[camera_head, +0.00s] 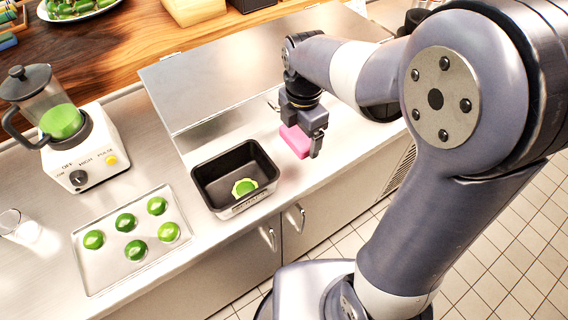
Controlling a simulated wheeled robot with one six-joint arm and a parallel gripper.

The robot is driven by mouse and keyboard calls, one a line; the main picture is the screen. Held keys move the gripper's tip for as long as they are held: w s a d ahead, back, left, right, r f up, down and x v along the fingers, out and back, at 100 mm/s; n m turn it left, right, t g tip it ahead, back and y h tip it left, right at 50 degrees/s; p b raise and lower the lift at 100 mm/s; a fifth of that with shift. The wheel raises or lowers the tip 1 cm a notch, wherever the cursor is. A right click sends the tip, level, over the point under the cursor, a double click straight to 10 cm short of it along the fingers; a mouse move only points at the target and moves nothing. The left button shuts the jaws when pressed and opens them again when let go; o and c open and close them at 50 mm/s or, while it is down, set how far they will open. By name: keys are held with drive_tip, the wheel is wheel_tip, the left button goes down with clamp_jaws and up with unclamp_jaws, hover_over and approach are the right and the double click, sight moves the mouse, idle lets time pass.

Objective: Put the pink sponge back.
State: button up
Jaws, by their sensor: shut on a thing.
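The pink sponge (296,140) is a small pink block at the right part of the steel counter. My gripper (315,146) points down and is shut on the sponge. The sponge is just right of the black-lined pan and near the counter's front edge. I cannot tell whether the sponge touches the counter or hangs a little above it. The fingers hide part of its right end.
A dark rectangular pan (237,177) holds a green item. Left of it are a tray (110,262) with several green rounds, a blender (70,135) and a glass (14,224). A raised steel lid (215,85) stands behind. Counter right of my gripper looks clear.

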sight(299, 162)
wheel_tip(299, 162, down, 8)
drive_tip(key=shift+f, duration=0.2)
idle(0.3)
drive_tip(key=o, duration=0.8)
drive_tip(key=shift+f, duration=0.15)
drive_tip(key=shift+o, duration=0.2)
wheel_tip(299, 162, up, 12)
drive_tip(key=shift+r, duration=0.2)
drive_tip(key=shift+f, duration=0.1)
wheel_tip(299, 162, down, 13)
drive_tip(key=shift+r, duration=2)
